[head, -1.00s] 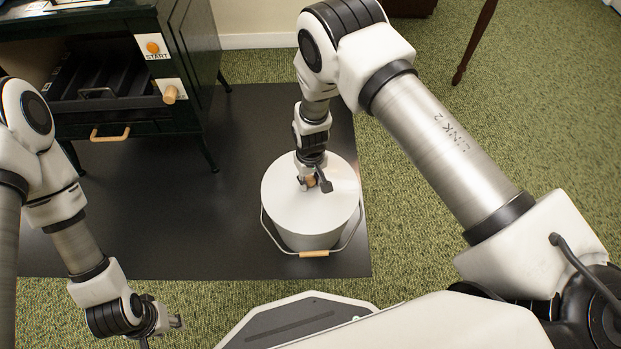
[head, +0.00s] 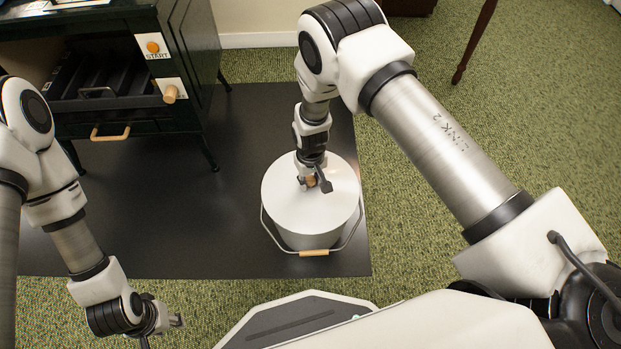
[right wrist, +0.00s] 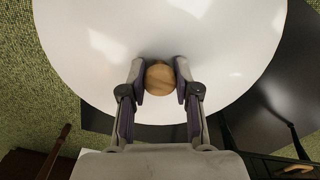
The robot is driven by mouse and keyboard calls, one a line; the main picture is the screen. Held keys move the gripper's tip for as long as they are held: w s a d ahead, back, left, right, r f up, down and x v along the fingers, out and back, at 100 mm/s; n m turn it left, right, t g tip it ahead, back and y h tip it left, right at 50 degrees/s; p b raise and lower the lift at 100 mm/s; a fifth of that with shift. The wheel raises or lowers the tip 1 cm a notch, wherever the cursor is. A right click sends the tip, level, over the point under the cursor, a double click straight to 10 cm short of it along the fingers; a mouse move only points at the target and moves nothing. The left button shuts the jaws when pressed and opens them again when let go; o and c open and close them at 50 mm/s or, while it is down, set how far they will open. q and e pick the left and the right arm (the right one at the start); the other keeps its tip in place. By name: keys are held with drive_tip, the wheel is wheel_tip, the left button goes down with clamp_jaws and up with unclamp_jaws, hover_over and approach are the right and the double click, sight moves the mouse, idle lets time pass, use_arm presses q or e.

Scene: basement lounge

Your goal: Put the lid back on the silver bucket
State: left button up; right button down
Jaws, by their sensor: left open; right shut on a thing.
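The silver bucket (head: 310,241) stands on the dark mat, its wire handle with a wooden grip hanging down at the front. The round pale lid (head: 297,212) lies over the bucket's top and looks level; whether it is fully seated I cannot tell. My right gripper (head: 312,183) is shut on the lid's wooden knob (right wrist: 160,77), with one finger on each side in the right wrist view. The lid (right wrist: 200,35) fills much of that view. My left gripper (head: 170,322) is open and empty, low at the left, away from the bucket.
The black mat (head: 180,220) is clear left of the bucket. Green carpet surrounds it, and a wooden furniture leg (head: 474,45) stands at the back right.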

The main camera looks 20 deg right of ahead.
idle(0.3)
drive_tip(key=shift+c, duration=1.4)
unclamp_jaws()
wheel_tip(320, 180, up, 7)
drive_tip(key=p, duration=0.7)
drive_tip(key=shift+r, duration=0.1)
clamp_jaws()
